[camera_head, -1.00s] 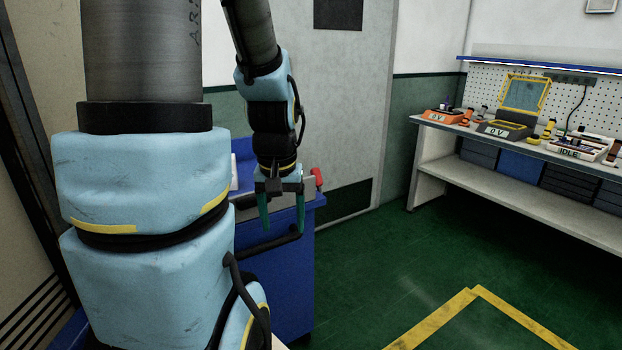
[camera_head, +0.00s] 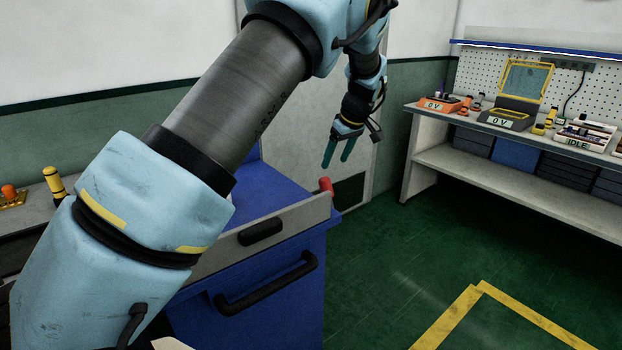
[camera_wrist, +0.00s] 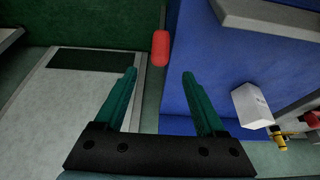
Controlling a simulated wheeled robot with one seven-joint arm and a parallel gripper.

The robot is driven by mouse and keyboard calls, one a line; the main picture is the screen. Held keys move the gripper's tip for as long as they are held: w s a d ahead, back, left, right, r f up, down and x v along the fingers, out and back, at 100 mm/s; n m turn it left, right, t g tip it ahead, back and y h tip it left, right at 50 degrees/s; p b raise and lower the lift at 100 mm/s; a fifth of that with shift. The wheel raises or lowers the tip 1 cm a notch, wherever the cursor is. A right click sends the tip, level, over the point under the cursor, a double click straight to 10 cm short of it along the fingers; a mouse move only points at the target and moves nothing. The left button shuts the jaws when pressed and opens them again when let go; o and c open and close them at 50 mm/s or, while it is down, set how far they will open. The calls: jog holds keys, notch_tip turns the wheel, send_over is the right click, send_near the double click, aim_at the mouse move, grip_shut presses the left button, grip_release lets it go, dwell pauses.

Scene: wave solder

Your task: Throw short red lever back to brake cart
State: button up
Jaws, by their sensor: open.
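The short red lever (camera_head: 325,186) stands at the right end of the blue cart (camera_head: 283,270), by its grey top edge. My gripper (camera_head: 337,150) is open and empty, with green fingers pointing down, above and slightly behind the lever in the head view. In the wrist view my gripper (camera_wrist: 160,76) has its fingers apart, with nothing between them. The lever appears clear of both fingers.
The cart has a black front handle (camera_head: 268,284). A workbench (camera_head: 480,125) with instruments stands at the right wall. The green floor (camera_head: 400,255) between is clear, with yellow tape (camera_head: 455,310). A white box (camera_wrist: 252,106) shows in the wrist view.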

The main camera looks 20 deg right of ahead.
aim_at(328, 179)
jog(key=p+x, duration=0.2)
jog(key=x, duration=0.8)
jog(key=shift+f, duration=0.1)
grip_shut()
dwell(0.3)
dwell(0.9)
